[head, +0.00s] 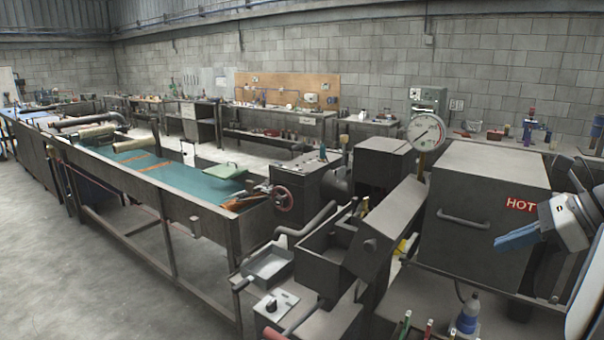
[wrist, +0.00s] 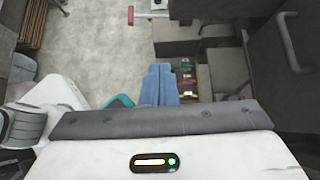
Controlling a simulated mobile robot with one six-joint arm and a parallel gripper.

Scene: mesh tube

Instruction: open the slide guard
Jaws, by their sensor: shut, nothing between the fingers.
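I cannot tell for sure which part is the slide guard. A slanted dark grey housing (head: 392,232) with a round knob (head: 370,246) stands at the middle right in the head view, beside an open-topped grey bin (head: 328,243). My gripper (head: 500,243) is at the right edge, in front of a grey box (head: 485,190) labelled HOT, apart from the slanted housing. Its blue fingers also show in the wrist view (wrist: 161,72), shut together and empty, pointing toward the floor and machine parts.
The HOT box carries a bar handle (head: 464,219). A dial gauge (head: 427,132) stands behind the housing. A bottle (head: 468,313) and coloured handles are below my gripper. A long conveyor table (head: 150,205) with a handwheel (head: 283,198) runs left. The floor at left is clear.

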